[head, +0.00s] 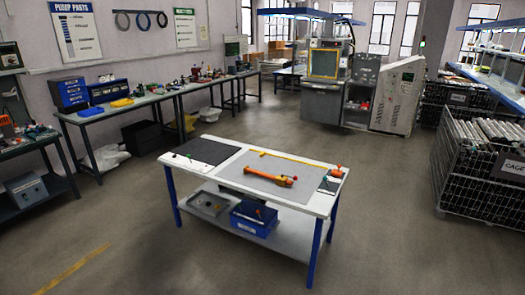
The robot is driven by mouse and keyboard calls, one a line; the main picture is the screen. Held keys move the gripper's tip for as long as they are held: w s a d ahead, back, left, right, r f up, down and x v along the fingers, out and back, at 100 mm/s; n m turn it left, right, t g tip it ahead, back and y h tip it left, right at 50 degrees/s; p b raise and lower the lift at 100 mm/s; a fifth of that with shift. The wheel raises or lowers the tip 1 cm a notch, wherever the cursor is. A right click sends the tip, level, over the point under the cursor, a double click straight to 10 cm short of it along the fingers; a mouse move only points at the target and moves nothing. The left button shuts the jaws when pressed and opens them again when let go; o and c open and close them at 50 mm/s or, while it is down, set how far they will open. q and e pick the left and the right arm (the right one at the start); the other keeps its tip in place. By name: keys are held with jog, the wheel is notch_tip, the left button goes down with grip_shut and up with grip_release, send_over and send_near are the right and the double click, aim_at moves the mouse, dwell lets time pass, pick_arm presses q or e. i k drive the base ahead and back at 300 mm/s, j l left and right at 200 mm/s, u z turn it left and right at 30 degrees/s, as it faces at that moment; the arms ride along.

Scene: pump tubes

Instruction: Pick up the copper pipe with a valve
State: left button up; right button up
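A short orange, copper-like pipe (270,177) lies on the grey mat of the white-topped workbench in the middle of the view. It slants slightly down to the right. A small red part, which looks like a valve handle, shows near its right end. The pipe lies by itself, with nothing holding it. Neither of my grippers is in view.
The workbench (229,150) has blue legs, a dark mat (206,150) at left, a yellow strip (300,161) behind the pipe and small orange-and-dark items (329,184) at right. A blue bin (254,217) sits on its lower shelf. Wire cages (470,180) stand at right. Floor around the bench is clear.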

aim_at(283, 182)
jog(key=i, duration=1.1)
jog(key=i+u, duration=0.1)
jog(key=i, duration=0.95)
jog(key=i+l, duration=0.2)
jog(key=i, duration=0.9)
jog(key=i+l, duration=0.1)
jog(key=i, duration=1)
jog(key=j+u, duration=0.05)
